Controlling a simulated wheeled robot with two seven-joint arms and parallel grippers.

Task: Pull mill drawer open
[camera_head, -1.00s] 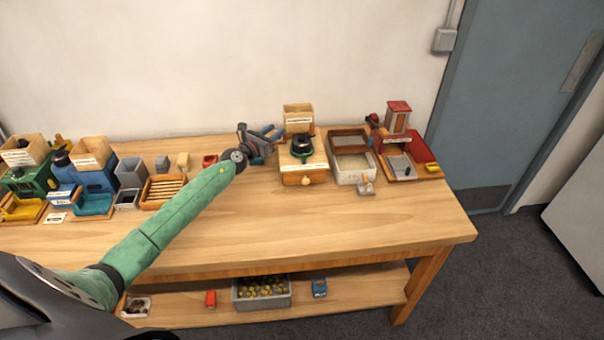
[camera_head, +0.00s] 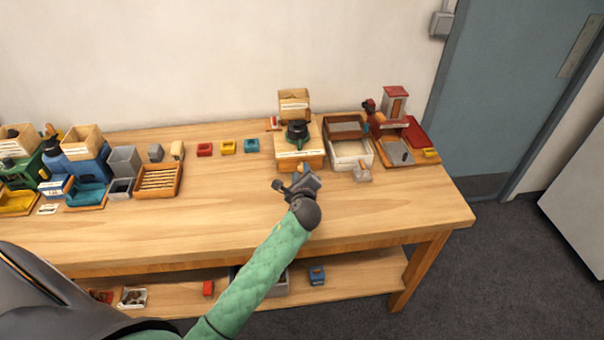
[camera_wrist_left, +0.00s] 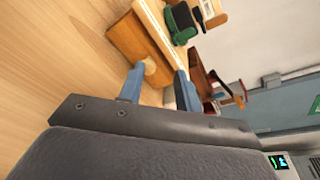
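The mill (camera_head: 298,133) is a wooden box with a dark green and black top, near the back of the table. Its drawer front (camera_wrist_left: 130,42) is plain wood with a small round pale knob (camera_wrist_left: 149,66); the drawer looks closed. My left gripper (camera_head: 293,177) is in front of the mill, partly covering the drawer's face in the head view. In the left wrist view its blue-grey fingers (camera_wrist_left: 159,72) are apart, with the knob between them, close to one finger. I cannot tell whether they touch it. My right gripper is not in view.
A grey-white tray (camera_head: 352,163) with a small scoop stands right of the mill. Red (camera_head: 205,149), yellow (camera_head: 228,147) and blue (camera_head: 252,145) cups stand to its left, beside a slatted wooden crate (camera_head: 158,180). The front of the table is clear.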

